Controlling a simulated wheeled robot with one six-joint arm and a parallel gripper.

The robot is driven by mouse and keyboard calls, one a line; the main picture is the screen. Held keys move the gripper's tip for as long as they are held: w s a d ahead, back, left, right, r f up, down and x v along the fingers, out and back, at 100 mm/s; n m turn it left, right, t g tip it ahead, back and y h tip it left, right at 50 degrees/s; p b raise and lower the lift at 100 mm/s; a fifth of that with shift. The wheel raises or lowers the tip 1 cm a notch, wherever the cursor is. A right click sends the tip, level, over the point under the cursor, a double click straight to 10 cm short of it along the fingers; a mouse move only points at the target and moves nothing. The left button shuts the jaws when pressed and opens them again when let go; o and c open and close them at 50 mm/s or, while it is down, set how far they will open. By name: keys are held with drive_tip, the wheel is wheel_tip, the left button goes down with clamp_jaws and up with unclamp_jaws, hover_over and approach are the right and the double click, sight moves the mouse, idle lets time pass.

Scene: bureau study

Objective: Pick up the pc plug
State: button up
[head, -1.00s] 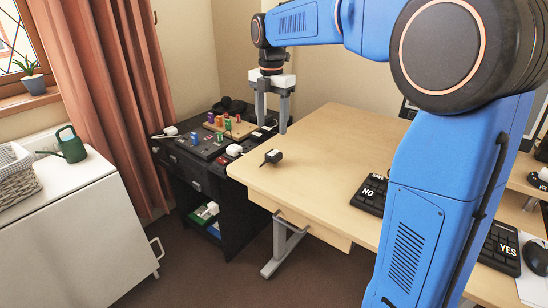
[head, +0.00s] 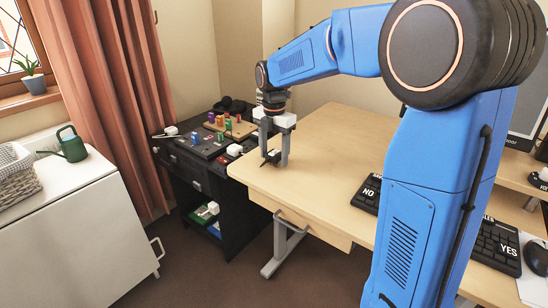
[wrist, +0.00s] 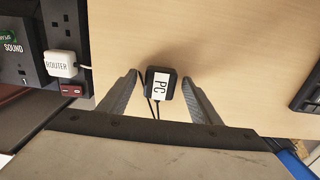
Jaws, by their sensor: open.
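The pc plug (wrist: 161,84) is a small black block with a white "PC" label and a dark cord. It lies on the light wood desk (head: 340,150) near its left end. In the head view the plug (head: 272,156) is partly hidden by my gripper (head: 274,155). In the wrist view the two grey fingers of my gripper (wrist: 160,100) are open, one on each side of the plug, with a gap visible at each side. The plug sits between and slightly beyond the fingertips. I cannot tell the fingertips' exact height above the desk.
A white router plug (wrist: 61,64) sits in a black socket strip left of the desk edge. A black cabinet (head: 190,180) with coloured blocks stands beside the desk. Black keys marked NO (head: 367,193) and YES (head: 497,245) lie to the right. The desk middle is clear.

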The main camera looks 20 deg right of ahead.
drive_tip(key=shift+f, duration=0.1)
drive_tip(key=c, duration=1.1)
